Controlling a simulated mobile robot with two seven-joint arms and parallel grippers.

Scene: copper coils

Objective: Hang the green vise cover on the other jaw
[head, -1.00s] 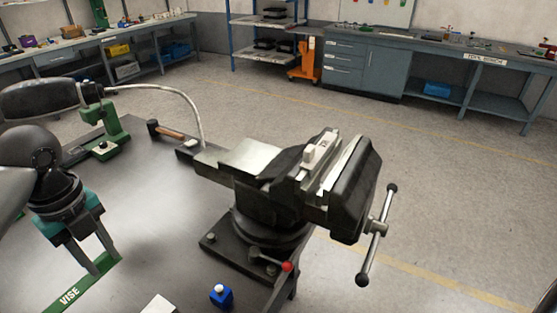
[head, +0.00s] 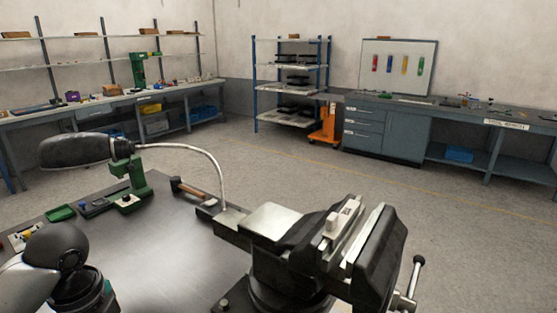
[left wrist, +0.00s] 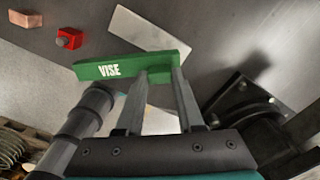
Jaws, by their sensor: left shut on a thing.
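The green vise cover (left wrist: 130,66), a long flat strip marked VISE, is in the left wrist view. My left gripper (left wrist: 160,76) is shut on it, with the fingers near its right half. In the head view only my left wrist shows at the lower left; fingers and cover are below the frame. The black vise (head: 290,262) stands at the table's edge, right of my left arm. A pale piece with a raised block (head: 333,222) sits along its left jaw. The right jaw (head: 385,250) is dark with a bare light metal strip. My right gripper is not in view.
A red block (left wrist: 69,38), a copper-coloured block (left wrist: 25,18) and a pale plate (left wrist: 140,28) lie on the tabletop. The table's middle (head: 165,245) is clear.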

